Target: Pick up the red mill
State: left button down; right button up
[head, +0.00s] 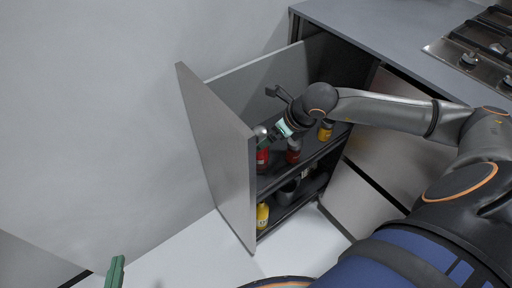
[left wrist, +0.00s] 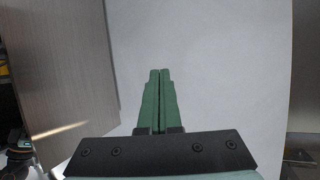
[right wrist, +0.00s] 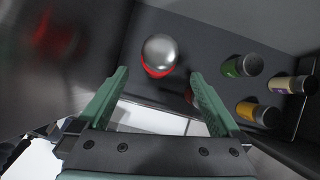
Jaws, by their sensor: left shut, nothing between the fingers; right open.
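The red mill (head: 262,160) with a round silver top stands on the upper shelf of the pull-out cabinet, just behind its front panel. In the right wrist view the silver top of the mill (right wrist: 159,52) and a red rim show ahead of the fingers. My right gripper (right wrist: 160,75) is open, with nothing between its fingers. In the head view my right gripper (head: 272,138) is beside the mill's top and partly hides it. My left gripper (head: 115,262) is shut and empty, low at the left; its fingers also show together in the left wrist view (left wrist: 158,72).
The pull-out's front panel (head: 222,150) stands close beside the mill. Another red item (head: 293,152) and a yellow-orange bottle (head: 326,131) share the shelf. A yellow bottle (head: 262,215) and a grey pot (head: 287,191) are below.

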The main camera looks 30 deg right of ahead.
aim_at(260, 154)
jog(key=x, duration=0.3)
jog(key=shift+w+a+f, duration=0.1)
jog(key=shift+f, duration=0.25)
jog(key=b+x, duration=0.1)
jog(key=x, duration=0.3)
jog(key=shift+w+a+f, duration=0.1)
jog(key=shift+f, duration=0.25)
pick_arm(q)
notch_tip(260, 154, up, 9)
jog(key=w+m+t+h, duration=0.1)
jog(key=w+t, duration=0.1)
jog(key=t, duration=0.2)
jog(key=shift+w+r, duration=0.2)
jog(key=shift+w, duration=0.1)
pick_arm(e)
grip_shut()
